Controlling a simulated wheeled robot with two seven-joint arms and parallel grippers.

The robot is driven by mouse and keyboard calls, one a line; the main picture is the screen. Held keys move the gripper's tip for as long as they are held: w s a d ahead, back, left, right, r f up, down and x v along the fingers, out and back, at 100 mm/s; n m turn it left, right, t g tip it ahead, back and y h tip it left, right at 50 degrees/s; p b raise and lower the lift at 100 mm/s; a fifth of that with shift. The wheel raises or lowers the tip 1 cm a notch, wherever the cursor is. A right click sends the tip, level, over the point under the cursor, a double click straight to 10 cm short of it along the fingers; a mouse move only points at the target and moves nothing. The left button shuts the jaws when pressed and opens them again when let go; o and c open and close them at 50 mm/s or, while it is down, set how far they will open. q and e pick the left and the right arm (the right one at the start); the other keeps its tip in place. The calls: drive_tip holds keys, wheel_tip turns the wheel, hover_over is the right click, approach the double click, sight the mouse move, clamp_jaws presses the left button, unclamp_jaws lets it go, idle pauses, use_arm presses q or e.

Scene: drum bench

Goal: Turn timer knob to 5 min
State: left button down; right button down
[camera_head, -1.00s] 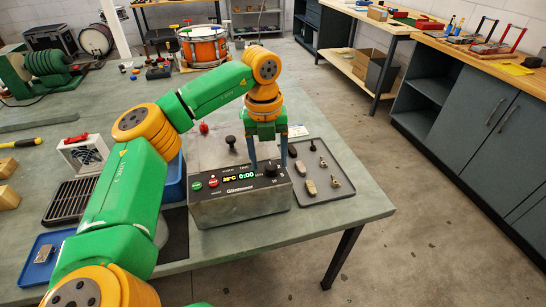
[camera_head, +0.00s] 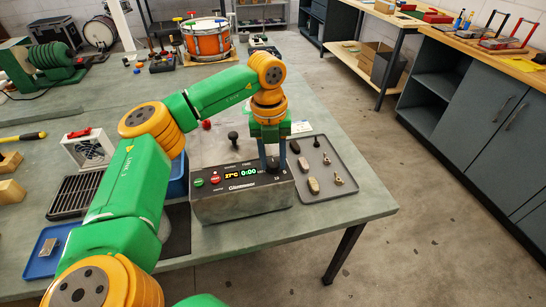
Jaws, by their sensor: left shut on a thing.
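The grey timer box (camera_head: 240,204) stands near the front right corner of the bench. The timer knob (camera_head: 273,165) is at the right end of the panel, mostly covered by my fingers. My left gripper (camera_head: 272,161) points down from above and is shut on the knob. My right gripper is not in view.
A grey tray (camera_head: 342,190) with several small metal parts lies close to the right of the box. A black-knobbed post (camera_head: 233,139) stands behind it. A blue bin (camera_head: 177,184) and a dark grille (camera_head: 75,195) are to the left. An orange drum (camera_head: 205,40) stands at the back.

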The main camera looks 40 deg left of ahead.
use_arm(q)
drive_tip(key=m+p, duration=0.2)
drive_tip(key=m, duration=0.3)
drive_tip(key=shift+r+m, duration=0.15)
drive_tip(key=shift+m, duration=0.15)
drive_tip(key=m+p, duration=0.2)
drive_tip(key=m, duration=0.4)
drive_tip(key=shift+w+g, duration=0.1)
drive_tip(key=shift+g, duration=0.2)
drive_tip(key=m, duration=0.5)
drive_tip(key=shift+m+p, duration=0.35)
drive_tip(key=shift+m, duration=0.05)
drive_tip(key=m, duration=0.5)
drive_tip(key=shift+d+m, duration=0.1)
drive_tip(key=shift+m, duration=0.6)
drive_tip(key=c, duration=0.5)
unclamp_jaws()
